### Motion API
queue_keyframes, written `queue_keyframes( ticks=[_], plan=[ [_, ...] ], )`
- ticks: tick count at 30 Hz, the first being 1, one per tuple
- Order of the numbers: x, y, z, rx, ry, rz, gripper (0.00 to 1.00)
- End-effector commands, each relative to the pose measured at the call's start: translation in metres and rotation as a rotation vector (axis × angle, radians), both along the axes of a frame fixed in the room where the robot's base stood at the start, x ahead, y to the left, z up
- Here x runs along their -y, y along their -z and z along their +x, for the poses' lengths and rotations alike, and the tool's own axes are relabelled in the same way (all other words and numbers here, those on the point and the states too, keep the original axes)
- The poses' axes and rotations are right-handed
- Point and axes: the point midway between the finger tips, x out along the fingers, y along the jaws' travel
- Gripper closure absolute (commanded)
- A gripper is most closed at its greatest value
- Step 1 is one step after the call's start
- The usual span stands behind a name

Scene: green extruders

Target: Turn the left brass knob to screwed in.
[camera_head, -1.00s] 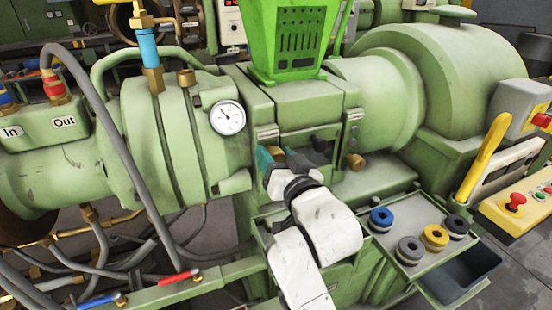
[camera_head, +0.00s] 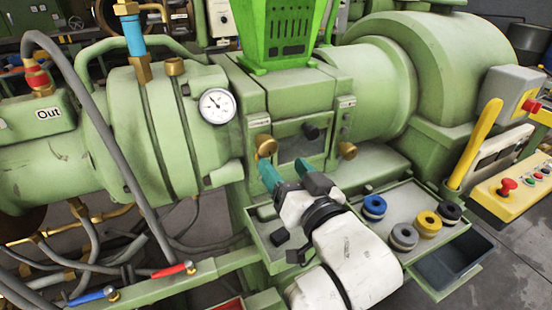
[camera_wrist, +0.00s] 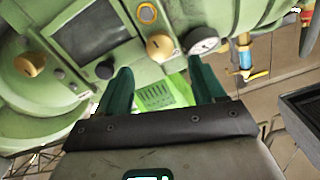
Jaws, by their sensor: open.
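The left brass knob (camera_head: 265,146) sticks out of the green machine's front, left of a dark window panel. My gripper (camera_head: 283,168) has teal fingers. They are spread apart and empty in the wrist view (camera_wrist: 164,78). The fingertips are just below the left knob in the head view; whether one touches it, I cannot tell.
A black knob (camera_head: 311,131) sits at the panel's upper right. A pressure gauge (camera_head: 217,106) is left of the knobs, and a green hopper (camera_head: 288,35) is above. A tray (camera_head: 402,198) with several coloured rings is to the right. A grey hose (camera_head: 97,120) runs at left.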

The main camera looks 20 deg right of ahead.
Motion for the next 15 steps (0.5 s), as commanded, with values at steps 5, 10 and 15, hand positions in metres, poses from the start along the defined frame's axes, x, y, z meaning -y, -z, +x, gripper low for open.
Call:
queue_keyframes(
  ticks=[5,10,15],
  plan=[
    [0.000,0.001,-0.018,0.000,0.000,-0.001,0.31],
    [0.000,0.000,-0.022,0.000,0.001,-0.001,0.31],
    [0.000,0.000,-0.021,0.000,0.001,0.000,0.31]
  ],
)
